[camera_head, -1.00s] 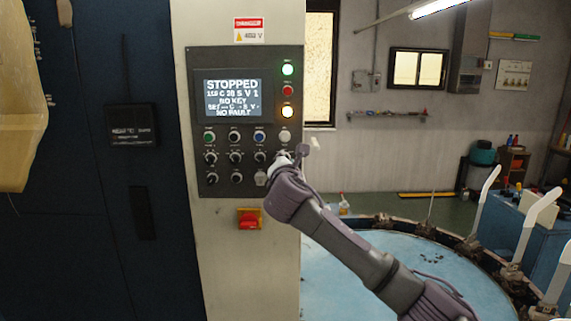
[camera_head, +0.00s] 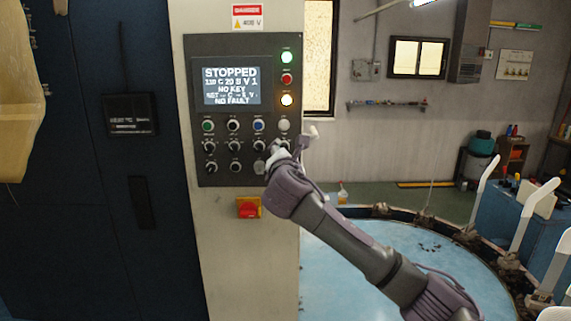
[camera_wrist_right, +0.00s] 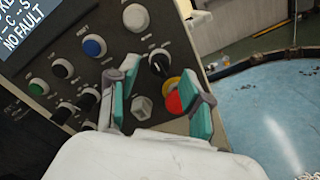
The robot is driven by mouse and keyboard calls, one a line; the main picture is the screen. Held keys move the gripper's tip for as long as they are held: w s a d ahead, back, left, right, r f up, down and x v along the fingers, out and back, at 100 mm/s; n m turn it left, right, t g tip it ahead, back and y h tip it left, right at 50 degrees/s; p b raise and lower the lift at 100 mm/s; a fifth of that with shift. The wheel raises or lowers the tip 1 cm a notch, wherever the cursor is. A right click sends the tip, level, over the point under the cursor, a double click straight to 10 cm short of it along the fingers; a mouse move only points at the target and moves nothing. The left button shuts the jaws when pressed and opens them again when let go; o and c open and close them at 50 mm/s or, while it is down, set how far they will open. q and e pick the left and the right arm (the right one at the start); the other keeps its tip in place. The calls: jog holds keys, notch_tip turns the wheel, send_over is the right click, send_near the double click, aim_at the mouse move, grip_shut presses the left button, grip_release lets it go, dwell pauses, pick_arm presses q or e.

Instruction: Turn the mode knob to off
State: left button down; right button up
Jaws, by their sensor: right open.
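The control panel (camera_head: 222,120) carries rows of black knobs and coloured buttons below a screen. Knob labels are too small to read, so I cannot tell which one is the mode knob. In the right wrist view a black knob with a white pointer (camera_wrist_right: 160,64) lies ahead, between my open right fingers (camera_wrist_right: 158,72), with no visible contact. In the head view my right gripper (camera_head: 291,147) is at the panel's lower right edge and covers part of the knobs there. My left gripper is out of view.
The screen (camera_head: 231,85) reads STOPPED, NO KEY and NO FAULT. A round blue table (camera_head: 400,270) stands at the right.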

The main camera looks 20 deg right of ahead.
jog(key=v, duration=0.9)
jog(key=shift+s, duration=0.4)
